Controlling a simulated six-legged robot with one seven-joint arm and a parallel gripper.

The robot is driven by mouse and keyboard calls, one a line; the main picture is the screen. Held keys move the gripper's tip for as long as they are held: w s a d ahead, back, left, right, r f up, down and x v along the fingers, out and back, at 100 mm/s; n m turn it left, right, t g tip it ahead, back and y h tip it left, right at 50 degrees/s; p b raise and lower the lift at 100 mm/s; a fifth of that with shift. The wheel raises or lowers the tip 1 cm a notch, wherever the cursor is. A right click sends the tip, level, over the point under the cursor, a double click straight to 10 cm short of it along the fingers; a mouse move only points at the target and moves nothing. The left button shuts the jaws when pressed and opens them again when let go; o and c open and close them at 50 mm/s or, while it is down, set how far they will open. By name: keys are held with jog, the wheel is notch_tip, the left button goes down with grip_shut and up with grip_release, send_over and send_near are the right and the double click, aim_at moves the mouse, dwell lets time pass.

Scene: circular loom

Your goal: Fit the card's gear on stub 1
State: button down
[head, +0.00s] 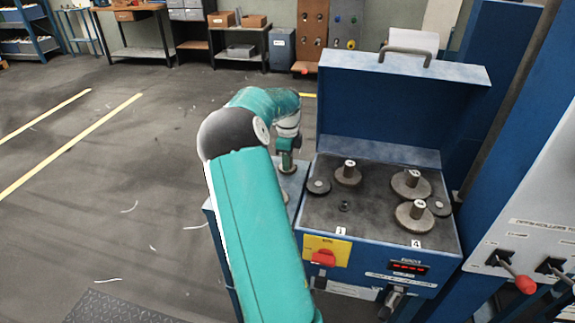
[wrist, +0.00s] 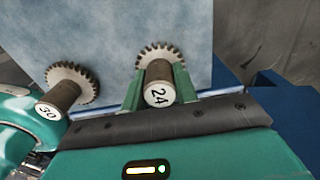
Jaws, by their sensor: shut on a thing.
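In the wrist view my gripper (wrist: 160,90) is shut on the dark hub of a toothed gear marked 24 (wrist: 159,95). A second gear marked 30 (wrist: 66,92) stands to its left on the same pale blue surface. Whether the held gear touches that surface is unclear. In the head view my gripper (head: 287,165) is over the blue side shelf (head: 297,186), left of the gear box; the held gear is hard to make out there. Inside the open box (head: 330,222), a small bare stub (head: 344,206) stands behind a white label (head: 340,231) with an unclear number. I see no readable card.
The box holds hubbed gears (head: 348,173), (head: 411,184) and (head: 416,214), plus flat gears (head: 318,186) and (head: 439,206). Its raised lid (head: 395,110) stands behind. A blue column stands at right.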

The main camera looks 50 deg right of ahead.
jog(key=shift+r, duration=0.4)
jog(key=shift+r, duration=1.45)
